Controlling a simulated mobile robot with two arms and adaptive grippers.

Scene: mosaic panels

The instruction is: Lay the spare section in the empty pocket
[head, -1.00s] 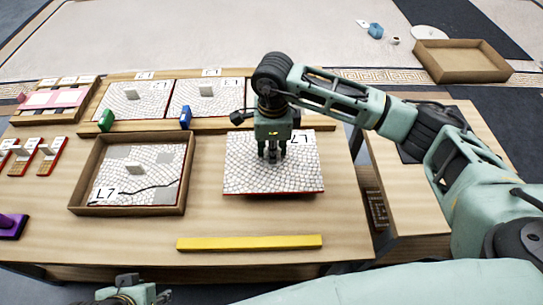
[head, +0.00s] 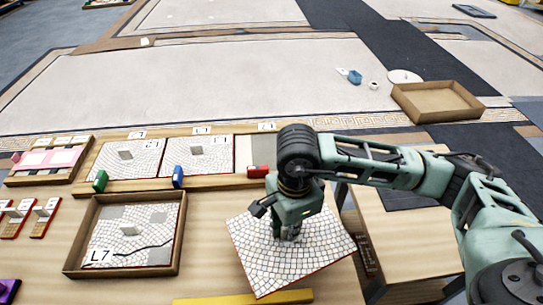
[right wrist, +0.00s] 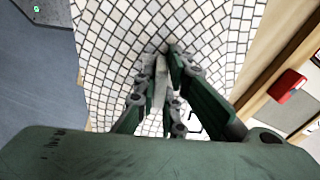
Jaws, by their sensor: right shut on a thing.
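The spare section, a square white-tiled panel with a red edge (head: 262,258), hangs from my right gripper (head: 288,232). The gripper is shut on the panel's small upright grip, also visible in the right wrist view (right wrist: 160,80). The panel is turned relative to the table and appears raised above it. The back rack (head: 215,184) holds two tiled panels (head: 112,170) and (head: 218,163). To their right is a bare pocket (head: 243,152), partly hidden by my right arm. My left gripper is out of view.
A wooden tray (head: 70,235) holds a damaged panel labelled L7, with grey patches and a dark crack. A yellow bar (head: 240,299) lies near the panel.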

